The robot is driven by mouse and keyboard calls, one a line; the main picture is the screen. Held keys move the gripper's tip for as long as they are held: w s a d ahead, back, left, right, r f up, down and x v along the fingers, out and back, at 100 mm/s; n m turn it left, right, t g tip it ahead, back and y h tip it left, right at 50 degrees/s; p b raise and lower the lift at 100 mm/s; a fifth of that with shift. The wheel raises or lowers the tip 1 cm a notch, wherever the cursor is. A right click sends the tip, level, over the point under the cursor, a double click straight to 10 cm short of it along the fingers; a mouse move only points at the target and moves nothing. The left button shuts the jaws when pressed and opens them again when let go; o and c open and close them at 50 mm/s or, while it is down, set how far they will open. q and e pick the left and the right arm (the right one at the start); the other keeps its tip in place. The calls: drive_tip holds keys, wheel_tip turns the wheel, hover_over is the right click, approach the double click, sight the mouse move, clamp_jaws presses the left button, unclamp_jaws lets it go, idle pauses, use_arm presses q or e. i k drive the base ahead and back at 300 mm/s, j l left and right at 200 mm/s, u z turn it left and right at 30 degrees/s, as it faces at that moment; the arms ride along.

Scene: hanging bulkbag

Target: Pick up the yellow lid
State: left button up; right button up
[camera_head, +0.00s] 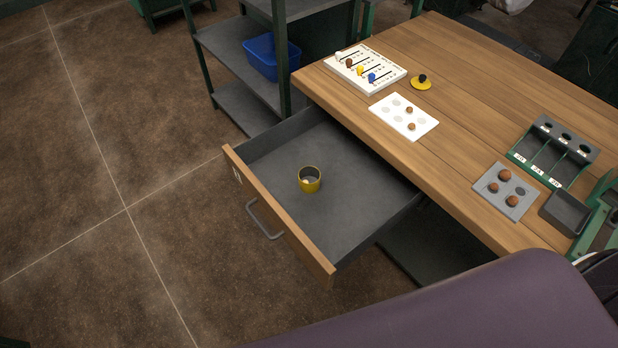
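The yellow lid (421,83) lies flat on the wooden table, close to its left edge. It is a small disc with a dark knob (422,77) on top. A yellow cup (309,180) stands upright and uncovered in the open drawer (350,206), with something pale inside it. Neither of my grippers shows in the head view.
A white board with coloured pegs (366,71) and a white card with round spots (404,117) lie near the lid. A grey tray (505,191), a dark bin (564,212) and a green-grey rack (554,152) stand to the right. A shelf with a blue bin (271,57) is behind the drawer.

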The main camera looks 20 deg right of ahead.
sight(420, 82)
drive_tip(key=z, duration=1.25)
drive_tip(key=j, duration=0.2)
